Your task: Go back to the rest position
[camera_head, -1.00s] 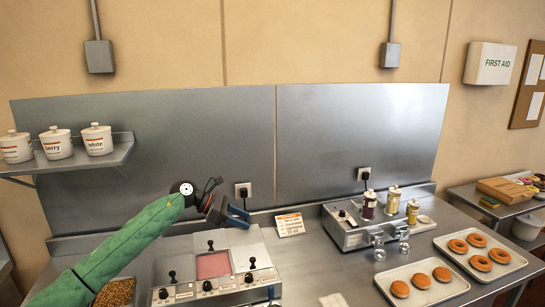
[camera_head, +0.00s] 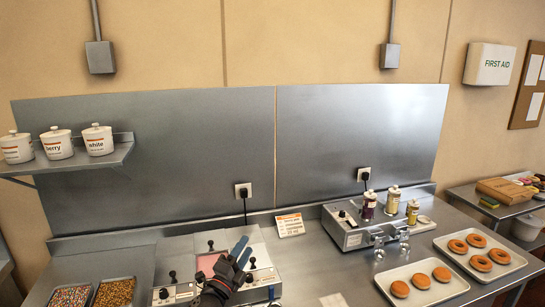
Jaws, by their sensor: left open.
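My left gripper (camera_head: 243,252) shows at the bottom centre, in front of the glaze machine (camera_head: 180,292) with its black knobs and pink pan (camera_head: 208,262). Its blue-tipped fingers are apart and nothing shows between them. The gripper covers part of the pan and of the machine's front panel. Whether it touches the machine I cannot tell. My right gripper is not in view.
A second machine (camera_head: 352,238) with small bottles stands to the right. Two trays of doughnuts (camera_head: 405,271) (camera_head: 515,257) lie further right. Sprinkle trays (camera_head: 92,284) are at lower left. White pots (camera_head: 57,145) stand on a wall shelf. A small sign (camera_head: 290,224) stands behind.

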